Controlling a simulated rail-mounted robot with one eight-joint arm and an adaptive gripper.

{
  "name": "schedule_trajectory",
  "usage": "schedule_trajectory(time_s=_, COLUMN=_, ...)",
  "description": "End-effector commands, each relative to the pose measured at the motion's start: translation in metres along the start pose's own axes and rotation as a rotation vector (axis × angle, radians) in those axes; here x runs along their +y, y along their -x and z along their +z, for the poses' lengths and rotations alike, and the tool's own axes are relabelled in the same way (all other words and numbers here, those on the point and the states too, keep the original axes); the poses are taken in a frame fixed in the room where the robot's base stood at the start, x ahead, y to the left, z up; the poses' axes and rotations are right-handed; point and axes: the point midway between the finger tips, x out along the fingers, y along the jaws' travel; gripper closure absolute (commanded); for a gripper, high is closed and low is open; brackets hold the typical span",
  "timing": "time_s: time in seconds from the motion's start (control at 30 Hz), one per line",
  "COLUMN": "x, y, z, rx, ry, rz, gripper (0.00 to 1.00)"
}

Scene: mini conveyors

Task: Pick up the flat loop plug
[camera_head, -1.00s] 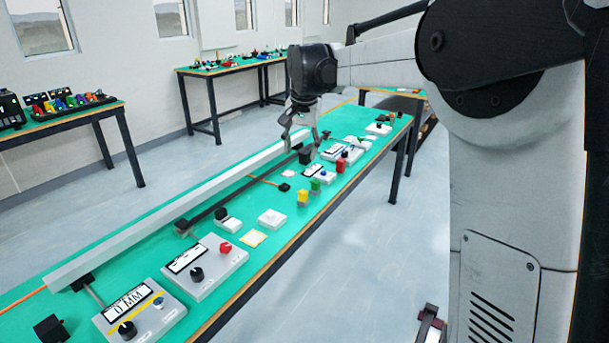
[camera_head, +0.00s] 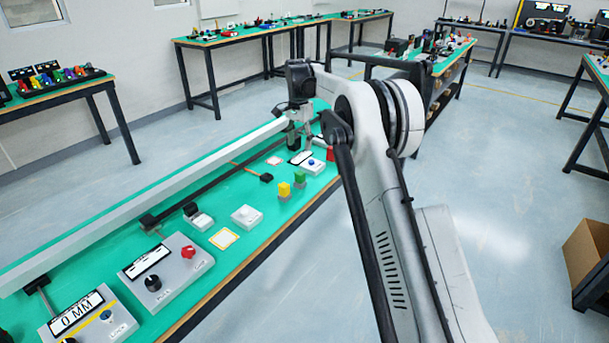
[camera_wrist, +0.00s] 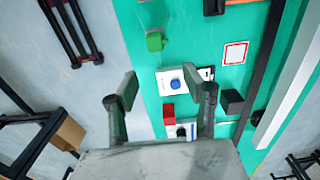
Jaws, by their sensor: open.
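I cannot tell for sure which thing is the flat loop plug. My gripper (camera_wrist: 168,86) is open and empty in the wrist view, its two fingers well apart above the bench. Between and beyond the fingers show a white box with a blue button (camera_wrist: 176,84) and a red block (camera_wrist: 168,111). A green block (camera_wrist: 155,41) lies ahead of the left finger, and a black block (camera_wrist: 233,102) is right of the right finger. In the head view my gripper (camera_head: 300,132) hangs over the far part of the green bench (camera_head: 120,228), partly hidden by my arm.
A long white rail (camera_head: 130,205) runs along the bench. Yellow (camera_head: 284,189) and green blocks, a white button box (camera_head: 246,216) and control boxes (camera_head: 167,270) stand nearer. A framed square marker (camera_wrist: 235,53) lies flat. Other tables stand around; floor beside the bench is clear.

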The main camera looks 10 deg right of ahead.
Motion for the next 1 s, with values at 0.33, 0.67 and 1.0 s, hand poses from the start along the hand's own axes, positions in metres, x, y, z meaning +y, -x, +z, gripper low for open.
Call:
schedule_trajectory(time_s=0.33, x=0.0, y=-0.058, z=0.001, rx=0.0, ry=0.0, rz=0.0, gripper=0.54)
schedule_trajectory(time_s=0.67, x=0.001, y=-0.085, z=0.001, rx=0.0, ry=0.0, rz=0.0, gripper=0.54)
schedule_trajectory(time_s=1.0, x=0.009, y=-0.121, z=0.009, rx=0.0, ry=0.001, rz=0.0, gripper=0.54)
